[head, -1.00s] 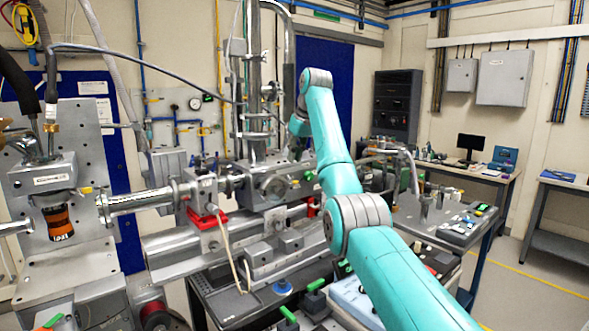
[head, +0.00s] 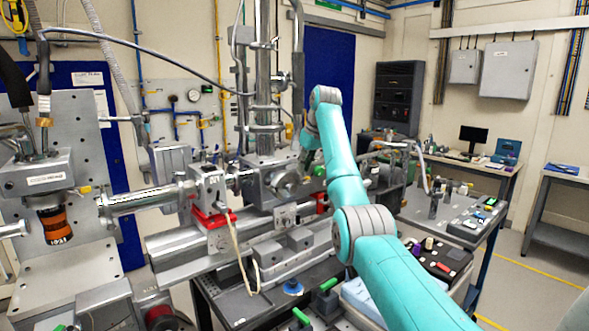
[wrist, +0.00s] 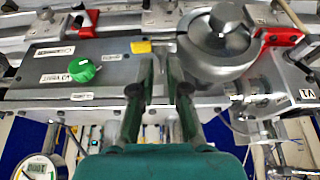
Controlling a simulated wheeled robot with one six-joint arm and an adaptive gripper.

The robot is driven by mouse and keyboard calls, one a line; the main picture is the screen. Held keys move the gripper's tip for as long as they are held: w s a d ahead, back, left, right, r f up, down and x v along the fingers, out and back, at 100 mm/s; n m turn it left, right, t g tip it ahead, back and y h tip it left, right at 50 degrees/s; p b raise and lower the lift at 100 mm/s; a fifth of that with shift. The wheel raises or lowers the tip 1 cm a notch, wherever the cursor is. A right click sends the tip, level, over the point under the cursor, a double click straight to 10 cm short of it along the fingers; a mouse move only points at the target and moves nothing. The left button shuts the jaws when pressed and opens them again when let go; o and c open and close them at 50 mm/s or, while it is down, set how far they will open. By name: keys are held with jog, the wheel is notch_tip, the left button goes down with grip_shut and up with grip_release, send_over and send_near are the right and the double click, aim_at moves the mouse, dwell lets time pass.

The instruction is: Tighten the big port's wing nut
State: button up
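A round silver flanged port (head: 288,185) sits on the front of the metal chamber in the middle of the head view. A large round silver fitting with a domed cap (wrist: 217,45) shows right of centre in the wrist view; it may be the same port. I cannot make out a wing nut clearly in either view. My gripper (wrist: 161,62) has two dark green fingers with a narrow gap between the tips and nothing visibly held. Its tips are left of the fitting, over the grey housing; contact cannot be told.
A green knob (wrist: 82,68) and a yellow tag (wrist: 140,46) are on the housing left of my fingers. A red clamp (wrist: 280,37) is at the right. A red-based stage with a hanging cord (head: 212,210) stands left of the port. A tool cart (head: 455,215) stands right of my arm.

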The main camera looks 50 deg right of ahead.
jog(key=shift+w+f, duration=0.25)
jog(key=shift+f, duration=0.35)
grip_shut()
